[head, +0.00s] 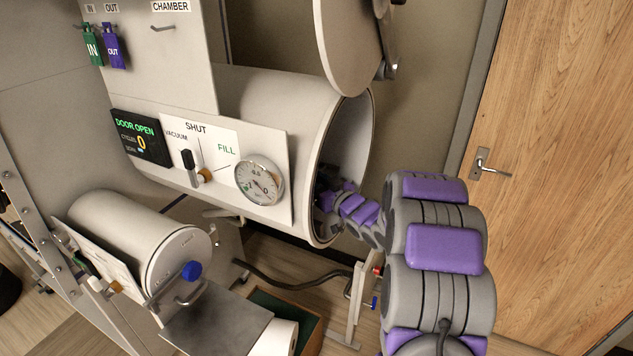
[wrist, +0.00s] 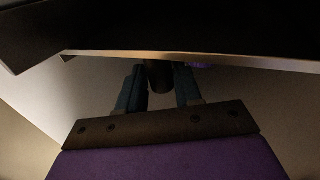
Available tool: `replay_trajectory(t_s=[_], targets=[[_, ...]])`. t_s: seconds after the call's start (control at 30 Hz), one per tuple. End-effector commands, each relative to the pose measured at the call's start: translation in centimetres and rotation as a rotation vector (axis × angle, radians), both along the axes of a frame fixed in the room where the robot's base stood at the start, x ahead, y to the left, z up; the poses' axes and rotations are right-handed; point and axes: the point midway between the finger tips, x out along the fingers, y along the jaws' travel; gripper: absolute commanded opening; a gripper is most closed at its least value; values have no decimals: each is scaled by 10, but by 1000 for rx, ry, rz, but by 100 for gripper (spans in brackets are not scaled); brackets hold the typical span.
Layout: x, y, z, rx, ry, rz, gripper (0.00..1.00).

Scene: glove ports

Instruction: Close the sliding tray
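In the head view my arm reaches through the open mouth of the large white cylinder (head: 272,95), and my gripper is hidden inside its dark interior. In the wrist view my gripper (wrist: 160,82) shows two dark fingers standing apart. A short dark round piece (wrist: 159,76) shows between the fingertips; I cannot tell whether they touch it. A wide dark slab with a pale lower edge (wrist: 200,58) spans the view just beyond the fingers. It may be the sliding tray, but it is too dark to be sure. The tray cannot be made out in the head view.
The cylinder's round door (head: 347,45) stands open above the mouth. A panel with a gauge (head: 260,181) and a lever (head: 188,160) is on the left; its display (head: 141,137) reads DOOR OPEN. A smaller closed cylinder (head: 140,240) is below. A wooden door (head: 555,150) is at right.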

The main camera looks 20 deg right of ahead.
Motion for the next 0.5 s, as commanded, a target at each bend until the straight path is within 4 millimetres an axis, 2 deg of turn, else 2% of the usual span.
replay_trajectory(t_s=[0.03, 0.23, 0.5], targets=[[0, -2, 0, 1, 1, -6, 20], [1, -2, 0, 1, 1, -8, 0], [0, -2, 0, 0, 1, -7, 0]])
